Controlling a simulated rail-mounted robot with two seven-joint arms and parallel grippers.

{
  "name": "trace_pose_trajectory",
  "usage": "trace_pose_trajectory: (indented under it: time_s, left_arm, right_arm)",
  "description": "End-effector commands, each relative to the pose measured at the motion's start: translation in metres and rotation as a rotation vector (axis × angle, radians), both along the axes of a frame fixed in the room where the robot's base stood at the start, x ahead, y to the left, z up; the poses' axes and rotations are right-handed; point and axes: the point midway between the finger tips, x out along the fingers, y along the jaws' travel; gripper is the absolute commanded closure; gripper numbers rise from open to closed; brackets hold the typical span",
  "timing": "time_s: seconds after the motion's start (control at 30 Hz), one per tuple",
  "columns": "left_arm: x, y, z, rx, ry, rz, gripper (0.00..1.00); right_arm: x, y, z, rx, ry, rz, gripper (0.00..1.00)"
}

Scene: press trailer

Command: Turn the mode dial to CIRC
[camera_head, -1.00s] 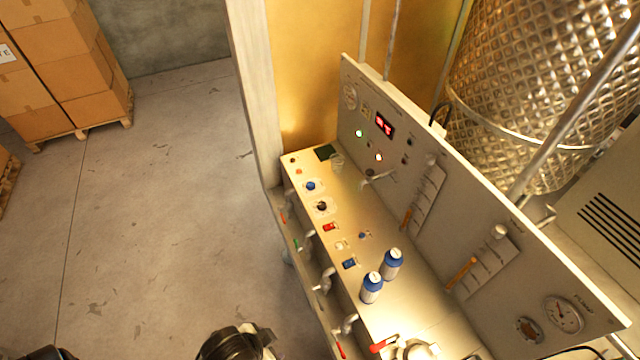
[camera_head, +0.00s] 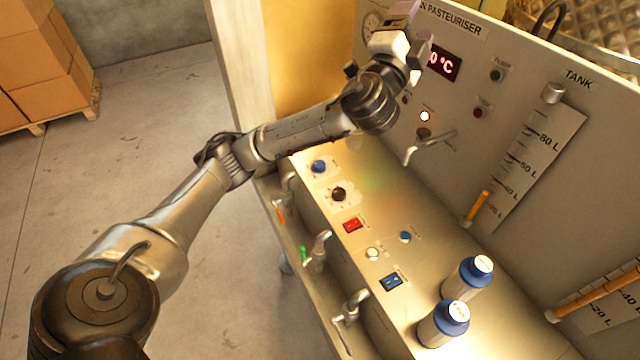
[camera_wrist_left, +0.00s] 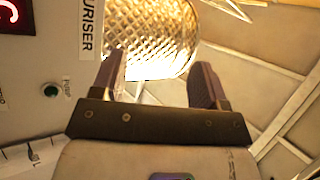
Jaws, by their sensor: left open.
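A black round dial (camera_head: 339,193) on a pale square plate sits on the sloping control panel, and a blue knob (camera_head: 319,166) sits just behind it. Their lettering is too small to read, so I cannot tell which is the mode dial or where it points. My left gripper (camera_head: 408,25) is raised near the top of the upright board, well above and behind both knobs. In the left wrist view its two fingers (camera_wrist_left: 157,75) are apart with nothing between them. My right gripper is in neither view.
A red switch (camera_head: 353,225), a blue switch (camera_head: 391,282) and two blue-capped bottles (camera_head: 443,323) stand further forward on the panel. Several taps line the panel's left edge.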

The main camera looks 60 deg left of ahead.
Motion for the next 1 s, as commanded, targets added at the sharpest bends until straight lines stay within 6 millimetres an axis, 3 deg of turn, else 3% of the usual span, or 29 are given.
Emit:
trace_pose_trajectory:
  time_s: [0.03, 0.17, 0.27, 0.33, 0.5, 0.67, 0.8, 1.0]
  left_arm:
    - [0.003, 0.014, 0.006, 0.171, -0.053, 0.039, 0.33]
    - [0.014, 0.023, 0.023, 0.598, -0.082, 0.073, 0.33]
    - [0.028, 0.025, 0.012, 0.917, -0.032, 0.070, 0.33]
    - [0.039, 0.027, -0.006, 1.130, 0.032, 0.051, 0.33]
    - [0.060, 0.044, -0.076, 1.610, 0.256, -0.068, 0.33]
    - [0.062, 0.074, -0.156, 1.992, 0.514, -0.282, 0.33]
    - [0.041, 0.107, -0.219, 2.250, 0.738, -0.549, 0.33]
    - [-0.007, 0.147, -0.273, 2.462, 0.974, -0.991, 0.33]
  right_arm:
    - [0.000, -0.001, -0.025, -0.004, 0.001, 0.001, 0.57]
    - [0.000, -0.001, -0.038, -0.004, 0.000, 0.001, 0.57]
    - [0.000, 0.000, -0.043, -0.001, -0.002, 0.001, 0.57]
    - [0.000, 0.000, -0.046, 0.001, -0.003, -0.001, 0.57]
    - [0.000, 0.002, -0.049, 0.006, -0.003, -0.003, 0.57]
    - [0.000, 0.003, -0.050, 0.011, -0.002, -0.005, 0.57]
    - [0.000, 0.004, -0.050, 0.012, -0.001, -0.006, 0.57]
    - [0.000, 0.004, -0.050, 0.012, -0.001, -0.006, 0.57]
